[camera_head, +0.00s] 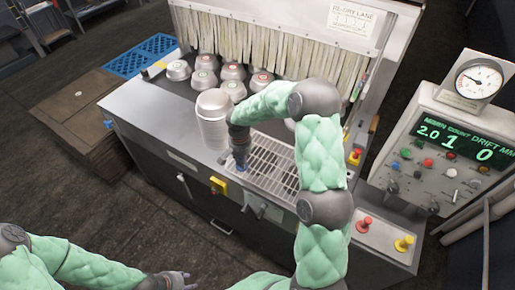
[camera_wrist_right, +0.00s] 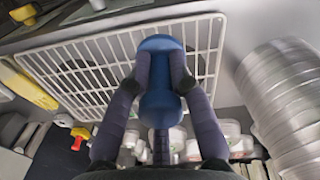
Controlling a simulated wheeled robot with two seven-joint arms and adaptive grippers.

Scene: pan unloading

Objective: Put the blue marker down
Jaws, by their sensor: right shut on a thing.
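The blue marker (camera_wrist_right: 160,100) is a dumbbell-shaped blue piece, shut between the dark fingers of my right gripper (camera_wrist_right: 162,70) in the right wrist view. The white wire rack (camera_wrist_right: 100,55) lies beyond it in that view. In the head view, my right gripper (camera_head: 240,160) points down at the rack's left end, and only a little blue shows at its tip. I cannot tell whether the marker touches the rack (camera_head: 272,170). My left gripper (camera_head: 178,280) is at the bottom edge, away from the bench; its finger opening is unclear.
A tall stack of metal pans (camera_head: 212,115) stands close left of my right gripper, and it shows in the wrist view (camera_wrist_right: 280,100). Several capped metal pans (camera_head: 204,82) sit behind. A control panel (camera_head: 450,150) with a gauge stands at right.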

